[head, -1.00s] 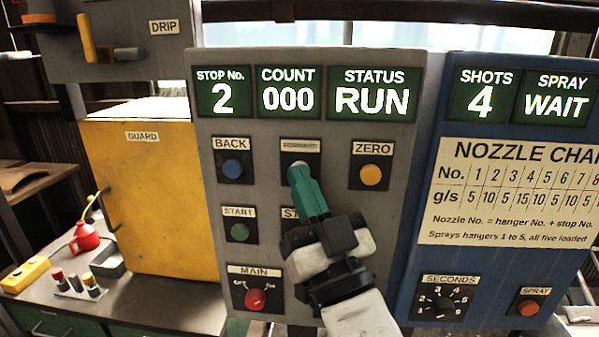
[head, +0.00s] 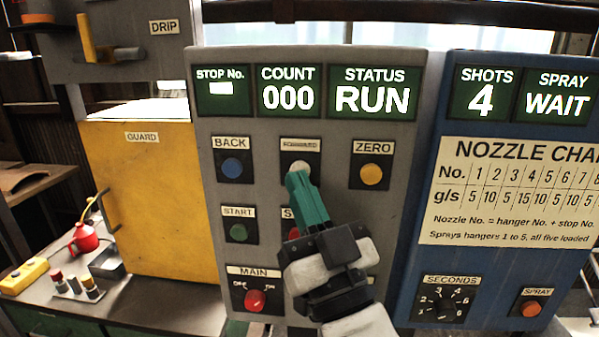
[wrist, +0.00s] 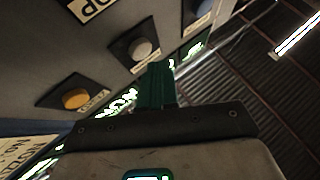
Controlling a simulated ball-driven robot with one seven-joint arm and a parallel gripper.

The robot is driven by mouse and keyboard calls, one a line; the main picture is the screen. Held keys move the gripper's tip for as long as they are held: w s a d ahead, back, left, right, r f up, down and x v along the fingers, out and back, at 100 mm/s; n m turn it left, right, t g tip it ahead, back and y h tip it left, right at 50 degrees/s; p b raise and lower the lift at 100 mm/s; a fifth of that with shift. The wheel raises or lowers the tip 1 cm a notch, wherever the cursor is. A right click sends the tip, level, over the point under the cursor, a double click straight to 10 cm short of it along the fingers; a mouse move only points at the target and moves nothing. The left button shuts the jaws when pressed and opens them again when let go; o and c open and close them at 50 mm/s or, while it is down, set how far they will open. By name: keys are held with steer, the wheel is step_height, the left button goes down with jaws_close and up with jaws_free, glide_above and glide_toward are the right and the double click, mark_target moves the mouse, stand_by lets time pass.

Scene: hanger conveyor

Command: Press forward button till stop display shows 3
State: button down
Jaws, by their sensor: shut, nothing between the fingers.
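The white forward button (head: 300,167) sits in the middle of the top button row on the grey panel, under its FORWARD label. My gripper (head: 297,180) is shut and empty. Its green fingertips stand just in front of and below the button, covering its lower edge; I cannot tell whether they touch. In the wrist view the white button (wrist: 140,48) is beside my fingertips (wrist: 157,68). The stop display (head: 222,91) shows a short white bar and no digit.
The blue back button (head: 232,168) is left and the yellow zero button (head: 370,174) right of the forward button. The green start button (head: 238,232) is lower left. A partly hidden red button (head: 293,233) is behind my gripper. Count reads 000, status RUN.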

steer(key=shift+s+a+b, duration=0.1)
steer(key=shift+s+b, duration=0.65)
steer(key=shift+s, duration=1.8)
steer(key=w+d+f+m+g+h, duration=0.1)
steer(key=d+f+m+g+h, duration=0.2)
steer(key=d+f, duration=0.5)
steer(key=w+d+f+g+h, duration=0.15)
steer(key=d+f+h, duration=0.25)
steer(key=f, duration=0.7)
steer(key=d+f+m+g+h, duration=0.2)
steer(key=d+f+g+h, duration=0.3)
steer(key=f, duration=0.5)
steer(key=s+d+f+g, duration=0.4)
steer(key=s+d+f, duration=0.45)
steer(key=f, duration=0.35)
steer(key=s+d+f+g, duration=0.2)
steer(key=s+f+g, duration=0.1)
steer(key=s, duration=0.6)
steer(key=s+d+f+m+g, duration=0.1)
steer(key=s+f+g, duration=0.3)
steer(key=s, duration=0.5)
step_height(320, 180, down, 2)
steer(key=shift+s+d, duration=0.15)
steer(key=shift+d, duration=0.6)
steer(key=shift+g, duration=0.25)
